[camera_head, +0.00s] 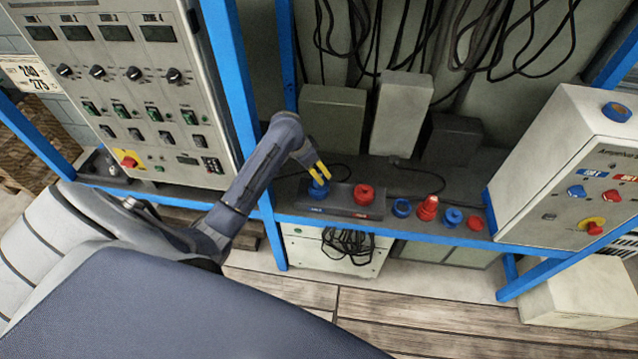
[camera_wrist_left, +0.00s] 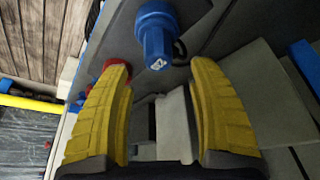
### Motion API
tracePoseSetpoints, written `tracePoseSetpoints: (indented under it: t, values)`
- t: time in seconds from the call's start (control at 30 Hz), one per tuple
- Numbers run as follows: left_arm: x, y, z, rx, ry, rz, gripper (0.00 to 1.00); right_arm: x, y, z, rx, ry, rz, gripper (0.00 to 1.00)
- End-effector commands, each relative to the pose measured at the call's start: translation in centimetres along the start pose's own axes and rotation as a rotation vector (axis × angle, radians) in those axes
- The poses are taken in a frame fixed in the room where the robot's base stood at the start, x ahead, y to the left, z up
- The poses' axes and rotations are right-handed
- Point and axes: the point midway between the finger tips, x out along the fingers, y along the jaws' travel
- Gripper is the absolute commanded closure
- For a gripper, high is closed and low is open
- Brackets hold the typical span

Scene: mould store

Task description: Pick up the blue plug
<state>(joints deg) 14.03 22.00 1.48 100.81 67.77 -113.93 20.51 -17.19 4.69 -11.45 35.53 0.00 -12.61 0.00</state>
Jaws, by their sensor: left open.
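The blue plug (camera_head: 318,191) stands in the left part of a dark grey box (camera_head: 340,208) on the shelf. In the left wrist view the blue plug (camera_wrist_left: 155,32) points toward the camera, its tip showing near the gap between the fingertips. My left gripper (camera_head: 321,172) is open, with its yellow fingers at the top of the plug in the head view. In the left wrist view the fingers (camera_wrist_left: 161,68) are apart with nothing clamped between them; I cannot tell how deep the plug reaches between them. My right gripper is not in view.
A red plug (camera_head: 363,193) sits beside it in the same box. A blue ring (camera_head: 402,208), red plug (camera_head: 428,207), blue piece (camera_head: 453,217) and red cap (camera_head: 475,223) stand along the shelf to the right. Blue frame posts (camera_head: 234,75) and a white control box (camera_head: 575,165) flank the space.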

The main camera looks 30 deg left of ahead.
Motion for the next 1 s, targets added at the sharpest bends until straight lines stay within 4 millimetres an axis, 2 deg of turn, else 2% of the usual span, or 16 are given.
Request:
tracePoseSetpoints:
  t: [0.2, 0.33, 0.5, 0.73, 1.0]
  values:
    - [2.8, 0.3, 0.3, -0.003, -0.001, 0.004, 0.39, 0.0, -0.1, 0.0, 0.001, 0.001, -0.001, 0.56]
    - [4.0, 0.2, 0.3, -0.003, -0.002, 0.002, 0.39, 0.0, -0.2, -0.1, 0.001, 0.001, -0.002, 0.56]
    - [4.7, 0.2, 0.3, -0.001, -0.001, 0.001, 0.39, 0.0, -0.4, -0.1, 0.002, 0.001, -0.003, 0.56]
    - [4.7, 0.2, 0.3, 0.0, -0.001, 0.001, 0.38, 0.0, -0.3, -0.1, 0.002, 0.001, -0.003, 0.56]
    - [4.7, 0.2, 0.3, 0.0, -0.001, 0.001, 0.69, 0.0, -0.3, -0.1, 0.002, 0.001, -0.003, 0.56]
